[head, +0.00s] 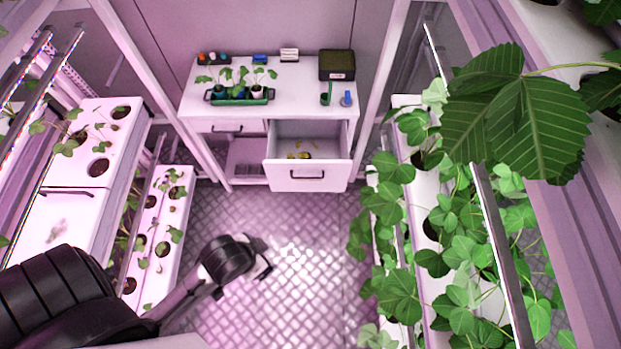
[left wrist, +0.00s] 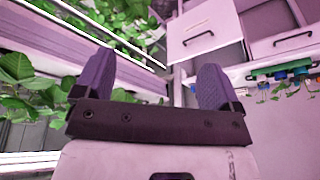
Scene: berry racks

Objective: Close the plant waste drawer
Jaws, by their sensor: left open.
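The open drawer (head: 308,180) is pulled out at the right side of the white workbench, with yellow and brown plant scraps (head: 300,155) inside. Its front has a dark bar handle (head: 307,175). My left gripper (head: 264,262) is above the floor, in front of the bench and apart from the drawer. In the left wrist view its two purple-grey fingers (left wrist: 155,82) are spread with nothing between them. The drawer front also shows there, upside down, near the top (left wrist: 205,22). My right gripper is in neither view.
The bench top (head: 290,98) carries a green tray of seedlings (head: 240,97), a dark box (head: 337,65) and small items. A shut drawer (head: 226,127) is left of the open one. Plant racks line both sides (head: 172,195) (head: 425,195). The metal floor (head: 300,250) between is clear.

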